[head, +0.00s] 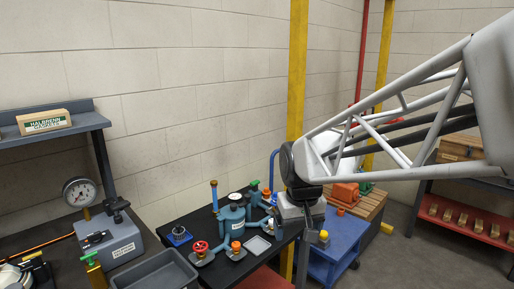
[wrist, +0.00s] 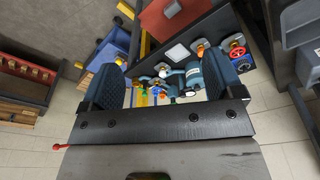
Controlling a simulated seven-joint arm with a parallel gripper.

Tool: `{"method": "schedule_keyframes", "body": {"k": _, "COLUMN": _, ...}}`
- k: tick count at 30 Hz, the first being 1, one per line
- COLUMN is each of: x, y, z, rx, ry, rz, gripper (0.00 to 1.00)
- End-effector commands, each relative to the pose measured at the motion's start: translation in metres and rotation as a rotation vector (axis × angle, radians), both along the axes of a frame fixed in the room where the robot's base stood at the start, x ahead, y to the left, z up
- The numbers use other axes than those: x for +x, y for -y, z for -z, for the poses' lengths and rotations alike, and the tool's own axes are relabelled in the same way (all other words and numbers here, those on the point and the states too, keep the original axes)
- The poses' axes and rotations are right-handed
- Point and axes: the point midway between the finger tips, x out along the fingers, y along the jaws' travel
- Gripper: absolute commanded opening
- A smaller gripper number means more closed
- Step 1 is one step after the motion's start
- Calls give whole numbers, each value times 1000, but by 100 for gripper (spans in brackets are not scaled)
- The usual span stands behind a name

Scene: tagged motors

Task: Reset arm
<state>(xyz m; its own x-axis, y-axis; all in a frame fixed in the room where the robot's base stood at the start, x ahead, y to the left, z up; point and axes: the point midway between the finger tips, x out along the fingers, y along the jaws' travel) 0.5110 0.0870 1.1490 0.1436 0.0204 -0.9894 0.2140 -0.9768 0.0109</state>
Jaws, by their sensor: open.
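My gripper (head: 305,240) hangs below the end of my pale tubular arm, which reaches in from the upper right in the head view. It is beside the right end of the black table, near the blue cart. In the wrist view my gripper (wrist: 163,80) shows two dark blue ribbed finger pads set wide apart. It is open, with nothing held between the pads. The teal pump assembly (head: 232,218) stands on the black table (head: 178,216). It also shows beyond the fingers in the wrist view (wrist: 194,77). My arm hides part of the area behind it.
A red handwheel (head: 200,247) is at the pump's left. A grey bin (head: 155,271) and a gauge (head: 79,192) are at lower left. A yellow post (head: 297,75) rises behind my gripper.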

Motion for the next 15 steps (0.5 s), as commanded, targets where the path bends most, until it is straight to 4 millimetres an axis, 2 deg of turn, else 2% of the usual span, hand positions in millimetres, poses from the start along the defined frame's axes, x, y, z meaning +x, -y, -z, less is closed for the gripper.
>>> {"method": "schedule_keyframes", "body": {"k": 1, "x": -13, "y": 9, "z": -3, "rx": 2, "ry": 7, "rz": 16, "gripper": 86}}
{"method": "schedule_keyframes", "body": {"k": 8, "x": -70, "y": 42, "z": -8, "rx": 7, "ry": 33, "rz": 85, "gripper": 86}}
{"method": "schedule_keyframes", "body": {"k": 15, "x": -130, "y": 69, "z": -4, "rx": 11, "ry": 59, "rz": 156, "gripper": 86}}
